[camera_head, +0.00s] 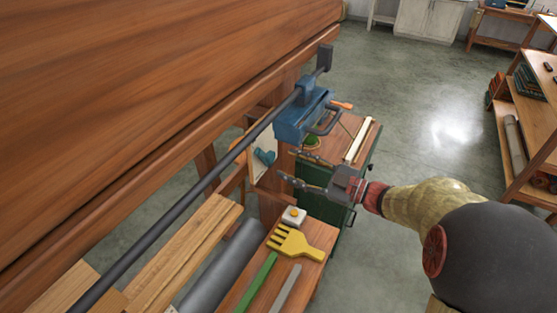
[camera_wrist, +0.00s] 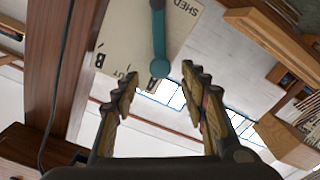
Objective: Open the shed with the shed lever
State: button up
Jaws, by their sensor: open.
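The shed lever is a teal bar with a round knob (camera_wrist: 158,42) on a cream plate (camera_wrist: 180,45) marked SHED, A and B. In the wrist view its knob end points down the picture, by the letter A, and appears between the fingertips. In the head view the teal lever (camera_head: 265,157) and its plate (camera_head: 263,140) show beyond the loom post, partly hidden. My gripper (camera_head: 291,166) is open and empty, fingers pointing left toward the plate; it also fills the lower wrist view (camera_wrist: 160,82). I cannot tell whether a finger touches the lever.
A blue block with a looped handle (camera_head: 303,115) hangs on the dark rod just above my gripper. Below are a bench with a yellow comb (camera_head: 295,243) and a green cabinet (camera_head: 335,205). A wooden post (camera_wrist: 55,80) stands left in the wrist view.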

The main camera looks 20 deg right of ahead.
jog(key=shift+v, duration=2.45)
